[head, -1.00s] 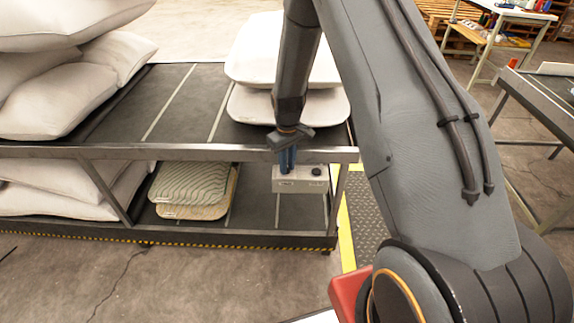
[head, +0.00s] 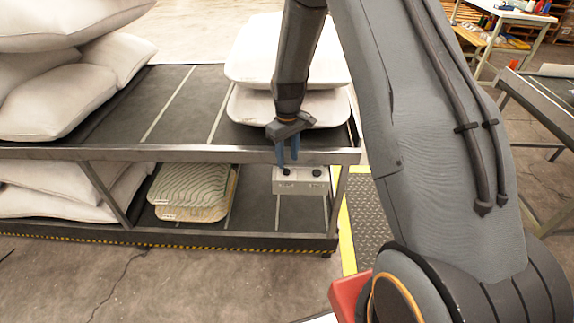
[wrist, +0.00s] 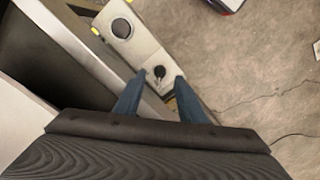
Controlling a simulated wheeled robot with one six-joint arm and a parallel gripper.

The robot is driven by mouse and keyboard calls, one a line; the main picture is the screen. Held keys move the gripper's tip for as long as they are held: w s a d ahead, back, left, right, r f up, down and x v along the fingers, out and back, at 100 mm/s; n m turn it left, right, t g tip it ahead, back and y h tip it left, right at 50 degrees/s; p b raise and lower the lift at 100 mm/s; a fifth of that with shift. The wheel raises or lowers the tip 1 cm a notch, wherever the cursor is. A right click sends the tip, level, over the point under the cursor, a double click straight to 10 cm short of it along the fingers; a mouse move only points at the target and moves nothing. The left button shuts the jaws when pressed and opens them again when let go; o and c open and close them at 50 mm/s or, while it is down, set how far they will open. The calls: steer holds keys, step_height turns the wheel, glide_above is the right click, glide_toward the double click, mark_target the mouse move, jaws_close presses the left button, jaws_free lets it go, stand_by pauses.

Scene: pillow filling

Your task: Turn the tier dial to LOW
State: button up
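A pale grey control box (head: 302,187) is mounted at the front of the rack and has two dark knobs on top. The left knob (head: 287,171) is just below my gripper (head: 288,160); the right knob (head: 316,172) stands clear. In the wrist view the box (wrist: 141,52) runs diagonally, with a small black knob (wrist: 159,72) just beyond and between my fingertips and a larger round knob (wrist: 122,28) farther off. My gripper (wrist: 161,82) is open, with nothing between its blue fingers. The labels are too small to read, so I cannot tell which knob is the tier dial or its setting.
The rack's metal front rail (head: 200,153) runs just behind the box. White pillows (head: 285,108) lie on the upper deck, and green and tan pillows (head: 190,185) on the lower shelf. A yellow-edged dark plate (head: 378,215) is on the floor to the right.

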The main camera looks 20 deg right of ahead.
mark_target(288, 169)
steer(key=shift+r+b, duration=0.3)
steer(key=shift+r, duration=1.45)
